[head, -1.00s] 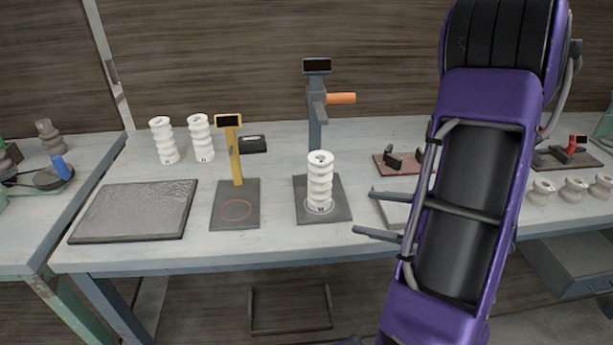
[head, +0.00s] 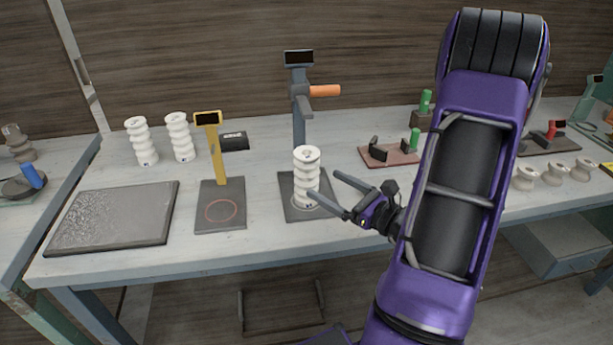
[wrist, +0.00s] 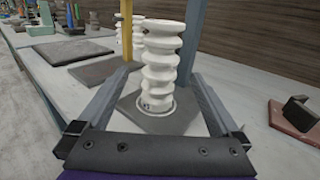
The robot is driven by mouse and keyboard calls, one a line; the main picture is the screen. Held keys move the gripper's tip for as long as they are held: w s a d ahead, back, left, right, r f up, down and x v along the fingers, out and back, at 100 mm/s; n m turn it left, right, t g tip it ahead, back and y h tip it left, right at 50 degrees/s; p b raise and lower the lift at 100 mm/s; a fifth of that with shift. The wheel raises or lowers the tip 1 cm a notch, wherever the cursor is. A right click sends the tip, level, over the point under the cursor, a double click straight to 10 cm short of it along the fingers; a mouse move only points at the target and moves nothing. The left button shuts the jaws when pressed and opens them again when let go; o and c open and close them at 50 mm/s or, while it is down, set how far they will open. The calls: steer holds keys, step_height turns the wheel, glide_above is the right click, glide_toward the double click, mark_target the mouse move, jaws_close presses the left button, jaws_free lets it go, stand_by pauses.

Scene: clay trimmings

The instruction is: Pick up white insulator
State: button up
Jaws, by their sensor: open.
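A white ribbed insulator (head: 306,176) stands upright on the dark plate (head: 290,208) of the grey press stand with an orange handle. My gripper (head: 328,184) is open just to its right, with its fingers pointing at it. In the wrist view the insulator (wrist: 160,65) stands between and beyond the two open fingers, on its dark plate (wrist: 130,116). I cannot tell whether the fingertips reach past its sides. Two more white insulators stand at the back left, one (head: 141,141) beside the other (head: 180,137).
The grey stand (head: 299,110) rises right behind the insulator. A yellow stand (head: 217,160) is to its left, and a dark slab (head: 113,217) lies further left. A red-brown fixture (head: 388,154) and short white insulators (head: 555,171) are to the right.

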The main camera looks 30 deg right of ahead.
mark_target(306, 173)
steer(key=x, duration=0.7)
steer(key=shift+w+a+f, duration=0.15)
steer(key=shift+w, duration=0.2)
jaws_close()
